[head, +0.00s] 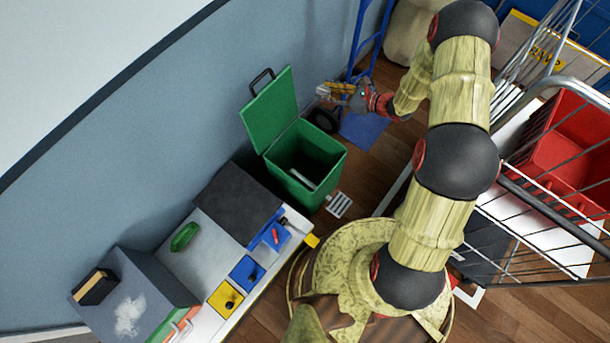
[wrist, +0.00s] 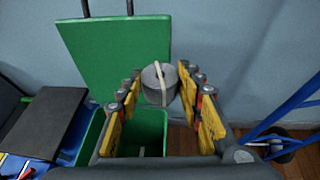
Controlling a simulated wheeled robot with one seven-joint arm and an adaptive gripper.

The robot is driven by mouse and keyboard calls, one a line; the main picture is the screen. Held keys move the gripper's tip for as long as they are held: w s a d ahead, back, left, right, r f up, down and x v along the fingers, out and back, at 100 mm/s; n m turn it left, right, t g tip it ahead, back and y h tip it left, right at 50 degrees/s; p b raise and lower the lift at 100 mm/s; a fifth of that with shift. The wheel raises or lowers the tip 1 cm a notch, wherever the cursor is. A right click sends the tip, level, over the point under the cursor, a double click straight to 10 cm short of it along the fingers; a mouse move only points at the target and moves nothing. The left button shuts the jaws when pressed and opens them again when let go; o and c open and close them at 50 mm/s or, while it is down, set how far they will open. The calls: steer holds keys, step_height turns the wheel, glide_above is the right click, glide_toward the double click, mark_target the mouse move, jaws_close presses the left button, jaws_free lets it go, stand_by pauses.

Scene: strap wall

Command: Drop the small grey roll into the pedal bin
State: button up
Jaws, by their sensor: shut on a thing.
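The small grey roll (wrist: 160,84), with a pale band around it, sits between the fingertips of my gripper (wrist: 160,78). The yellow-padded fingers are shut on it. In the head view my gripper (head: 337,92) is up beyond the right rear of the green pedal bin (head: 325,172). The bin's lid (head: 271,108) stands open against the wall side. In the wrist view the open lid (wrist: 112,52) is behind and left of the roll, and the bin's opening (wrist: 145,128) shows below it. A pale bar-like thing lies inside the bin.
A striped grey plate (head: 339,205) is at the bin's front foot. A blue hand truck (head: 370,35) stands behind my gripper. A counter (head: 190,262) with coloured blocks is left; a wire cart with a red crate (head: 565,150) is right.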

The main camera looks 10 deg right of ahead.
steer(key=s+a+f+n+g+y+b, duration=0.1)
steer(key=s+a+f+n+g+b, duration=0.1)
steer(key=f, duration=1.1)
steer(key=s+a+f+n+g+y+b, duration=0.1)
steer(key=s+a+f+b, duration=0.3)
steer(key=f, duration=0.8)
steer(key=shift+s+a+f+n+g, duration=0.4)
steer(key=shift+s+a+g, duration=0.1)
steer(key=shift+s+a, duration=0.25)
steer(key=shift+d+r, duration=0.1)
steer(key=o, duration=1.1)
steer(key=shift+o, duration=0.2)
steer(key=shift+s, duration=0.1)
